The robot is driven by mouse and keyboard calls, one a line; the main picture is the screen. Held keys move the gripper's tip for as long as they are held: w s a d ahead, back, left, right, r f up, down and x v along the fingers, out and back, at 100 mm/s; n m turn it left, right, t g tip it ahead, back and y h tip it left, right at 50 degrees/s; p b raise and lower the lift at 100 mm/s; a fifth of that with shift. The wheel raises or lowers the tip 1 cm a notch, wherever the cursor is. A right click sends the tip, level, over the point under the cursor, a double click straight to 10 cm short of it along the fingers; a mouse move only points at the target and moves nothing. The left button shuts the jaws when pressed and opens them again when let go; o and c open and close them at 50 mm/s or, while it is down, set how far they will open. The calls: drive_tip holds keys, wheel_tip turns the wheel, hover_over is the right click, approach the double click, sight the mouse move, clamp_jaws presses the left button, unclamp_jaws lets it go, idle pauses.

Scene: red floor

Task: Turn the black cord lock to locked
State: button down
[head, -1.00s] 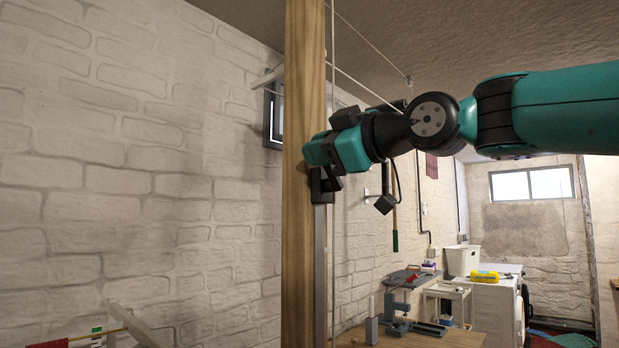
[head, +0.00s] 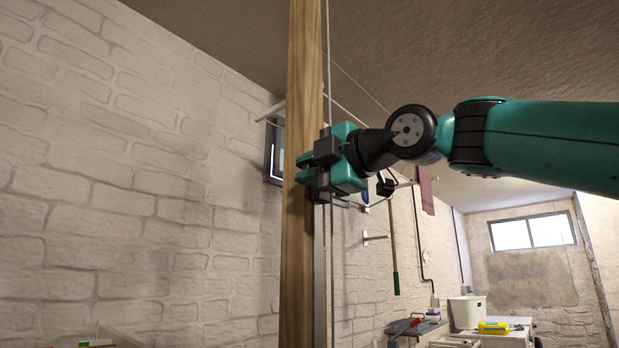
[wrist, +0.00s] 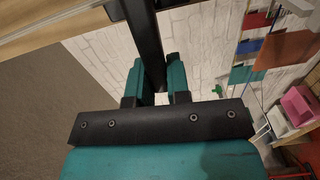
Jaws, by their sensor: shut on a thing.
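My gripper (head: 312,180) is at the upright wooden post (head: 301,270) in the head view, up against its right side. In the wrist view, my gripper (wrist: 157,72) has its teal fingers on either side of a black bar, shut on it. This bar appears to be the black cord lock (wrist: 146,40). It runs from the top edge down between the fingers. A pale cord (head: 328,60) runs upright beside the post.
A metal strip (head: 319,290) runs down the post below my gripper. A white brick wall (head: 130,230) stands behind. A window frame (head: 272,150), a green-ended pole (head: 394,250) and a white bin (head: 467,311) are further back. The space left of the post is clear.

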drive_tip(key=shift+f+n+b, duration=0.25)
drive_tip(key=shift+n+b, duration=0.05)
drive_tip(key=shift+n, duration=0.1)
drive_tip(key=c, duration=1.1)
unclamp_jaws()
drive_tip(key=shift+b+v, duration=1.5)
drive_tip(key=shift+v, duration=7.15)
